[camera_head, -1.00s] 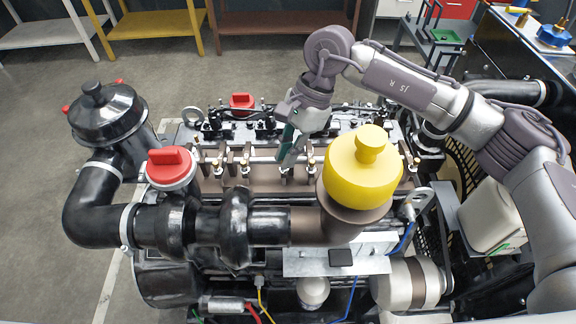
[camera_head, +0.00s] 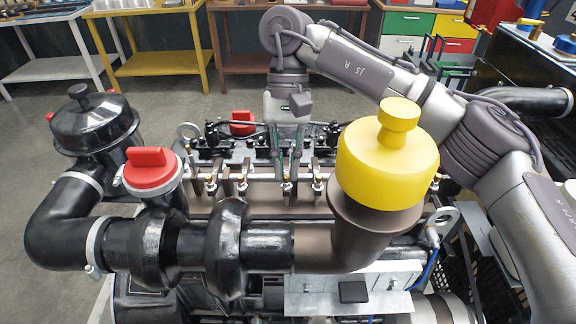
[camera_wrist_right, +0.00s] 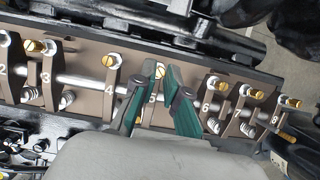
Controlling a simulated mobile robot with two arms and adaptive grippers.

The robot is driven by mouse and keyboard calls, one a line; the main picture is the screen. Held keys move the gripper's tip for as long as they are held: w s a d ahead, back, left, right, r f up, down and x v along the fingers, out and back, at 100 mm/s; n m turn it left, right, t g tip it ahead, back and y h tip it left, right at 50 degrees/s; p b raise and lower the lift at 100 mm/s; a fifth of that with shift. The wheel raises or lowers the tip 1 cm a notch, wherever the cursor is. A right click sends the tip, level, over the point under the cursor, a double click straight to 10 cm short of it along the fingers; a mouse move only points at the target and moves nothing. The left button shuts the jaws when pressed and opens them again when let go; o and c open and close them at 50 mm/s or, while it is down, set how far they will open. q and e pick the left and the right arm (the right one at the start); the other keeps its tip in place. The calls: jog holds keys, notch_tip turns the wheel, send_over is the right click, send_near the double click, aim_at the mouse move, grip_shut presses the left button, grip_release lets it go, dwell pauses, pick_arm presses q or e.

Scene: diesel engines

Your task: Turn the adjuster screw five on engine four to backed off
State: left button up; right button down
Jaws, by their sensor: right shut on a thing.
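Engine four (camera_head: 262,190) has a row of brass adjuster screws on its rocker arms. In the right wrist view the rockers carry numbers, and the brass head of adjuster screw five (camera_wrist_right: 160,71) sits above the number 5. My right gripper (camera_wrist_right: 161,74) points down at it, with one green-padded fingertip on each side, shut on the screw head. In the head view the right gripper (camera_head: 287,181) is over the middle of the row. The screw's slot angle is too small to read surely. My left gripper is in neither current view.
Neighbouring screws four (camera_wrist_right: 107,61) and six (camera_wrist_right: 212,82) stand close on either side. A yellow cap (camera_head: 388,165) on a brown pipe rises just right of the gripper. A red cap (camera_head: 150,168) and black pipes lie in front and left.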

jog(key=n+h+p, duration=0.1)
jog(key=n, duration=0.1)
jog(key=n+p, duration=0.1)
jog(key=n, duration=0.1)
jog(key=shift+a+r+n+h, duration=0.2)
jog(key=shift+n+h, duration=0.1)
jog(key=shift+h, duration=0.1)
jog(key=n, duration=0.2)
jog(key=n+t+h+p, duration=0.1)
jog(key=n, duration=0.1)
jog(key=shift+a+f+n, duration=0.1)
jog(key=shift+a+n, duration=0.05)
jog(key=shift+n, duration=0.25)
jog(key=shift+s+t+h, duration=0.1)
jog(key=shift+t+h, duration=0.2)
jog(key=c, duration=1.2)
grip_release()
jog(key=v, duration=0.7)
jog(key=shift+a+r, duration=0.1)
jog(key=shift+r, duration=0.1)
